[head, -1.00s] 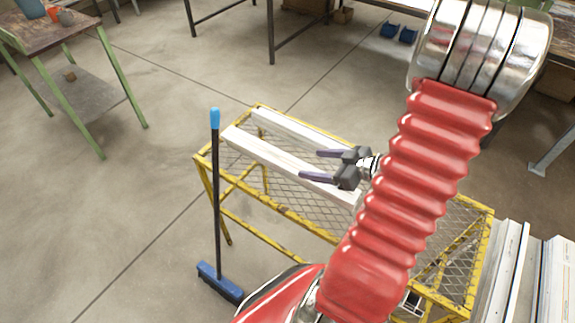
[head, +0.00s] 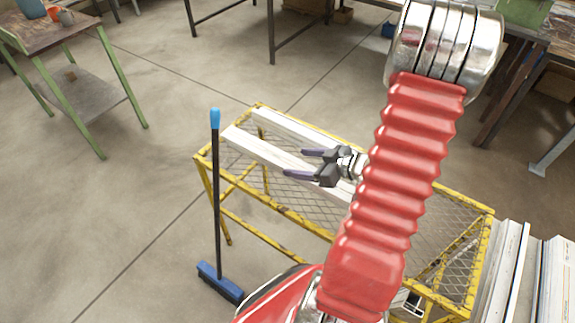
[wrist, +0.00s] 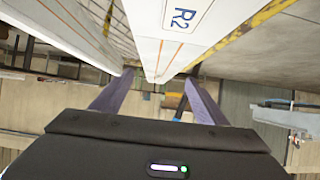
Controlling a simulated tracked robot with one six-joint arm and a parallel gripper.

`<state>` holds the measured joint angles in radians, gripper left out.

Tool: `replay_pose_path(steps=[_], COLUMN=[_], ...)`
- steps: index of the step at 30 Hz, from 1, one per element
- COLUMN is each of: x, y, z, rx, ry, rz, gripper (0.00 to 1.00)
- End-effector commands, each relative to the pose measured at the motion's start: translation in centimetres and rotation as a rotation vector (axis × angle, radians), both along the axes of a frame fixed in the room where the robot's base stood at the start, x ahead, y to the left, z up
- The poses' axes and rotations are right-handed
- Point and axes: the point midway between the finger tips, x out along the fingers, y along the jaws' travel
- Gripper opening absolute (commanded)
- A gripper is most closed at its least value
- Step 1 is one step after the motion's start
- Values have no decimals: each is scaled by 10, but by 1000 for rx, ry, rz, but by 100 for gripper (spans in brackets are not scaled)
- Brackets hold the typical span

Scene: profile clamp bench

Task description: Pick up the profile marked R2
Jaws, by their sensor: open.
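The profile marked R2 (wrist: 175,32) is a white bar with an orange line, seen close up in the wrist view with its label readable. Its far end shows between my two fingers there, but I cannot tell whether they reach around it. In the head view it appears to be the nearer white profile (head: 262,158) on the yellow mesh bench. My gripper (head: 293,162) is open and empty, with its purple fingers over that profile, pointing left. My arm hides the profile's right end. The fingers also show in the wrist view (wrist: 158,78).
A second white profile (head: 290,127) lies parallel behind it, and also shows at the left in the wrist view (wrist: 62,28). The bench's yellow frame (head: 275,208) surrounds the mesh. A blue broom (head: 216,190) stands against the front left. More long pieces (head: 505,270) stand at right.

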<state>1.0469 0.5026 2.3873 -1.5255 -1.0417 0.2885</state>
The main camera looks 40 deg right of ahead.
Motion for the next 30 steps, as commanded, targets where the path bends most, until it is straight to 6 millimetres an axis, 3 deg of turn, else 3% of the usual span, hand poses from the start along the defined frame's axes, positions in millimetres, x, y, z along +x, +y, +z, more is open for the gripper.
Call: replay_pose_path(steps=[10, 27, 30], x=[31, 32, 32], y=[11, 11, 11], z=[-19, -20, -20], rx=[-1, 0, 0], ry=[1, 0, 0], rz=[1, -1, -1], gripper=[67, 67, 62])
